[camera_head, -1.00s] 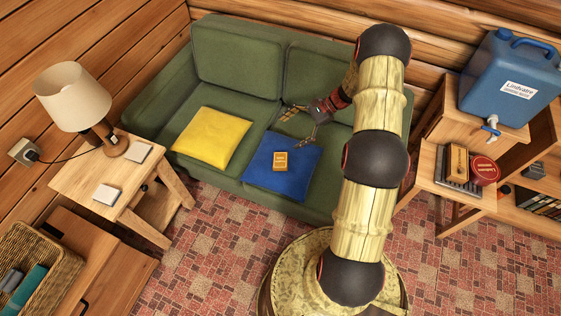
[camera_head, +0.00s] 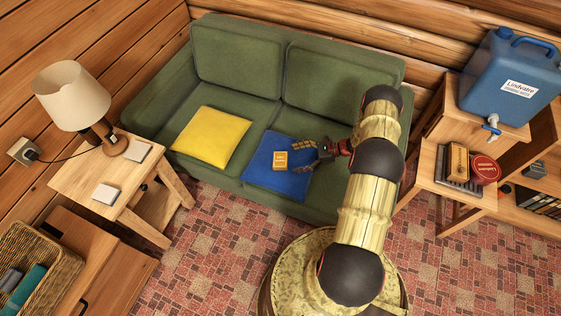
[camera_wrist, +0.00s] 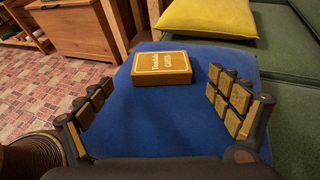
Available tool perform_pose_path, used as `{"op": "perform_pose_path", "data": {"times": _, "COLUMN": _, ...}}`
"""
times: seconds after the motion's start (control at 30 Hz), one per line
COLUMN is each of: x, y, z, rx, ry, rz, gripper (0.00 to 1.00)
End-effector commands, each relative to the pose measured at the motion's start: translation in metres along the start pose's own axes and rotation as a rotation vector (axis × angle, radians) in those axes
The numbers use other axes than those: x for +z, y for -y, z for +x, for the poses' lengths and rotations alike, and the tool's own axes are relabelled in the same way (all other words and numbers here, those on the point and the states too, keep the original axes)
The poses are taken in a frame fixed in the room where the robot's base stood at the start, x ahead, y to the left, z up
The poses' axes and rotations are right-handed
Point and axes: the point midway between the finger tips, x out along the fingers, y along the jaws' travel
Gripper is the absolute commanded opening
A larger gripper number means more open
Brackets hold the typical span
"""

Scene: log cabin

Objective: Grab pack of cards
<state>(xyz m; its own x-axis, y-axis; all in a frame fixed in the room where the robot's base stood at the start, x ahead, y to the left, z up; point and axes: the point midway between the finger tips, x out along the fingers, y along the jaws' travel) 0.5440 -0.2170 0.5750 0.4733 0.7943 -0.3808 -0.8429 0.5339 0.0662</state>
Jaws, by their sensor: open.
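The pack of cards (camera_head: 280,159) is a small yellow-orange box with a pale label, lying flat on the blue cushion (camera_head: 262,181) on the green sofa. In the wrist view the pack (camera_wrist: 161,68) lies ahead of my gripper (camera_wrist: 160,110), between the lines of its two spread fingers and beyond their tips. In the head view my gripper (camera_head: 306,155) is just right of the pack, low over the blue cushion. It is open and empty. The pack is fully visible in the wrist view.
A yellow cushion (camera_head: 211,138) lies left of the blue one on the sofa (camera_head: 238,68). A side table (camera_head: 128,178) with a lamp (camera_head: 75,98) stands at left. At right, a blue water container (camera_head: 508,82) and a red round tin (camera_head: 485,169) stand on wooden furniture.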

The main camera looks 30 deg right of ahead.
Motion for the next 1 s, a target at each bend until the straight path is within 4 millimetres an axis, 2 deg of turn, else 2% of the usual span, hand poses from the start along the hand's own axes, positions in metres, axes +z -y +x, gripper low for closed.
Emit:
{"op": "perform_pose_path", "data": {"times": 0.3, "x": 0.002, "y": 0.002, "z": 0.043, "rx": 0.003, "ry": -0.001, "rz": -0.002, "gripper": 0.91}}
{"op": "perform_pose_path", "data": {"times": 0.57, "x": 0.003, "y": 0.002, "z": 0.044, "rx": 0.001, "ry": -0.001, "rz": -0.001, "gripper": 0.9}}
{"op": "perform_pose_path", "data": {"times": 1.0, "x": 0.003, "y": 0.002, "z": 0.044, "rx": 0.001, "ry": -0.001, "rz": -0.001, "gripper": 0.65}}
